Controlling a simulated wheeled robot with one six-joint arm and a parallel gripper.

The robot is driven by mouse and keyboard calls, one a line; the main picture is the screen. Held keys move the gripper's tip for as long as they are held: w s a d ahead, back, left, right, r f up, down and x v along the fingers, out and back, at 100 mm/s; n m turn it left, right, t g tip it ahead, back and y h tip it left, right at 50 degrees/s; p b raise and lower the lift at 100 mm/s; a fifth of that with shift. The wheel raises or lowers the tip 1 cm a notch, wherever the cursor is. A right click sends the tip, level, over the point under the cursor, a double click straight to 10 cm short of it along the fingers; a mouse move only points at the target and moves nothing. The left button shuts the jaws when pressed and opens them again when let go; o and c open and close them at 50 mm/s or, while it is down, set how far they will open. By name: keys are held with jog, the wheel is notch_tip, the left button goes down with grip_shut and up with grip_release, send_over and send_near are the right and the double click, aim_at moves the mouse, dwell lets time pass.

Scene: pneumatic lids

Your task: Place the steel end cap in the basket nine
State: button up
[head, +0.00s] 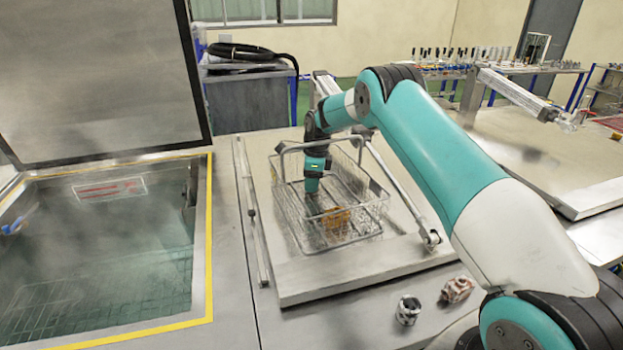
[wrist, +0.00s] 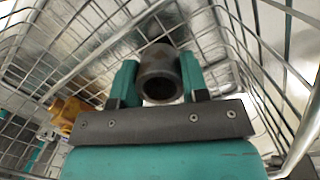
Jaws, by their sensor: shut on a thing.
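My gripper (head: 314,190) reaches down inside a wire basket (head: 372,212) on a raised metal plate. In the wrist view, the teal fingers of my gripper (wrist: 160,78) are shut on a dark grey hollow metal cylinder, which looks like the steel end cap (wrist: 159,62). Its open end faces the camera. The basket's wire mesh (wrist: 258,62) surrounds the gripper in the wrist view. In the head view the cap is hidden or too small to make out. I cannot tell whether it touches the basket floor. No number is readable on the basket.
An orange part (head: 337,217) lies in the basket, left of the gripper in the wrist view (wrist: 66,112). An open, steaming tank (head: 205,240) with a raised lid (head: 95,75) is at left. A grey-white can (head: 408,310) and a reddish crumpled thing (head: 457,290) sit in front.

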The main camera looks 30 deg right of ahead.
jog(key=o, duration=1.1)
jog(key=shift+f, duration=0.1)
notch_tip(320, 180, up, 12)
jog(key=d+b, duration=0.1)
jog(key=b, duration=0.2)
jog(key=shift+s, duration=0.35)
jog(key=shift+d, duration=0.1)
